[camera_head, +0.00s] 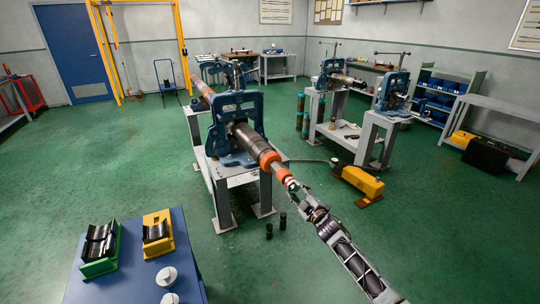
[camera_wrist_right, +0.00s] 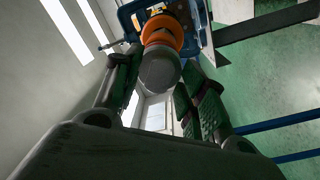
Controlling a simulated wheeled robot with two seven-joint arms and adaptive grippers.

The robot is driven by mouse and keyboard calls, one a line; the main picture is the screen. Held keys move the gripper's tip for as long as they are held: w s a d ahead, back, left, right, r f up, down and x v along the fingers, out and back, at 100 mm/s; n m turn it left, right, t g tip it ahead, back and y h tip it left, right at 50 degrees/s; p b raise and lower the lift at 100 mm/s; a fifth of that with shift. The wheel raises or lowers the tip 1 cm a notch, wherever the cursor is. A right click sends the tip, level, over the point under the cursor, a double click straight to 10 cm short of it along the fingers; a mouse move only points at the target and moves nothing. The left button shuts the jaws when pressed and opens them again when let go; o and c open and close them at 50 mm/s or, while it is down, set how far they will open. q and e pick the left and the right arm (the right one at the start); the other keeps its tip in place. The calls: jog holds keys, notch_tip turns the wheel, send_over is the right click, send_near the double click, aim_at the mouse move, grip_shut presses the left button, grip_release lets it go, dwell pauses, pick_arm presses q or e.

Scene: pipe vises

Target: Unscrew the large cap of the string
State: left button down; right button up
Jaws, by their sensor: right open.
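The string (camera_head: 243,134) is a dark pipe held in a blue vise (camera_head: 236,118) on a grey stand. It has orange bands (camera_head: 267,158) and points toward my right arm. At its near end a small red and white piece shows beside my right gripper (camera_head: 297,188); I cannot tell in this view whether it is the large cap. In the right wrist view a rounded grey end (camera_wrist_right: 159,70), likely the cap, lies ahead between the two spread fingers, with an orange ring (camera_wrist_right: 162,35) behind it. My right gripper is open; contact is unclear. My left gripper is not in view.
A blue table (camera_head: 190,226) at the front left bears a green cradle (camera_head: 101,262), a yellow cradle (camera_head: 158,232) and white round parts (camera_head: 166,276). A yellow pedal unit (camera_head: 361,181) and small black cylinders (camera_head: 283,221) stand on the floor. More vises (camera_head: 393,88) stand behind.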

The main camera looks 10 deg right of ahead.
dwell(0.5)
jog(key=shift+c, duration=0.2)
grip_shut()
jog(key=n+b, duration=0.1)
jog(key=n, duration=0.2)
jog(key=shift+d, duration=0.1)
jog(key=n+b, duration=0.2)
jog(key=n, duration=0.3)
jog(key=shift+f+y, duration=0.1)
jog(key=shift+y, duration=0.3)
jog(key=n+b, duration=0.2)
jog(key=n, duration=0.2)
jog(key=shift+n, duration=1.5)
